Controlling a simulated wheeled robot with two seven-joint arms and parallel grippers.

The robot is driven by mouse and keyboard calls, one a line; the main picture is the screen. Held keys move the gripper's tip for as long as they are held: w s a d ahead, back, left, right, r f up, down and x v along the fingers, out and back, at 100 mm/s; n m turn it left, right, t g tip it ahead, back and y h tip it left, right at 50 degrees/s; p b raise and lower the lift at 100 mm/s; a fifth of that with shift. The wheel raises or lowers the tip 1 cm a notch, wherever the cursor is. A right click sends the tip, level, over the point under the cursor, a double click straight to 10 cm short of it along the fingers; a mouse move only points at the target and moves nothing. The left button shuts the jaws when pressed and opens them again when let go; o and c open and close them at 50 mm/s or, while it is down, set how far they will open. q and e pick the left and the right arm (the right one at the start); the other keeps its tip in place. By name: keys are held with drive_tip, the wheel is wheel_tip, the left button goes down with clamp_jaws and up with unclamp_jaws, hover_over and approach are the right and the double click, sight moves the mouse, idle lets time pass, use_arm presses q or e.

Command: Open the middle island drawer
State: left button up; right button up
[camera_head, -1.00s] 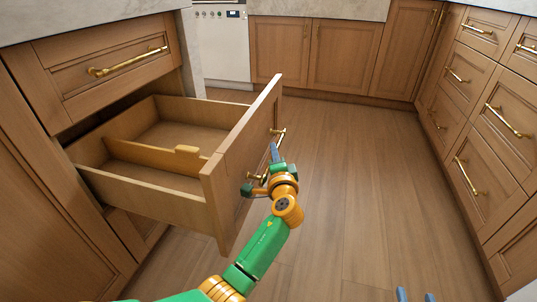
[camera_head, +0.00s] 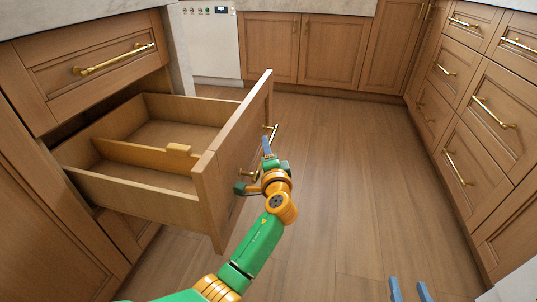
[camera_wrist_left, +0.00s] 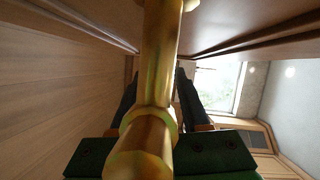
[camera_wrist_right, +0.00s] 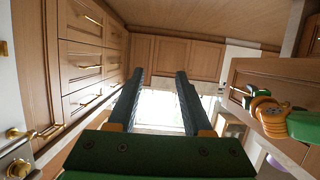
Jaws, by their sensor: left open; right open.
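The middle island drawer (camera_head: 205,180) is pulled far out below a closed upper drawer (camera_head: 113,62). Its inside shows a wooden divider (camera_head: 140,153) and no other contents. Its brass handle (camera_head: 270,131) is on the outer face, partly hidden by my left gripper (camera_head: 258,168). In the left wrist view, the handle bar (camera_wrist_left: 157,60) runs between the open fingers, very close to the camera. Contact cannot be told. My right gripper (camera_head: 409,290) is open and empty, low at the right of the head view; its fingers show apart in the right wrist view (camera_wrist_right: 160,80).
Closed drawers (camera_head: 470,120) with brass handles line the right side. Closed cabinets (camera_head: 310,48) and a white appliance (camera_head: 210,45) stand at the back. The wooden floor (camera_head: 345,170) between is clear.

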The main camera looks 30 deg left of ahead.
use_arm(q)
drive_tip(key=p+v, duration=0.2)
drive_tip(key=v, duration=0.4)
drive_tip(key=shift+s+d, duration=0.2)
drive_tip(key=shift+s, duration=0.2)
use_arm(e)
drive_tip(key=s+d+f+g+h, duration=0.2)
drive_tip(key=s+d+f+g, duration=0.1)
drive_tip(key=s+f+g, duration=0.6)
drive_tip(key=s+f, duration=0.1)
drive_tip(key=s, duration=0.1)
drive_tip(key=shift+s+d+f+m, duration=0.3)
drive_tip(key=shift+s+d+f, duration=0.1)
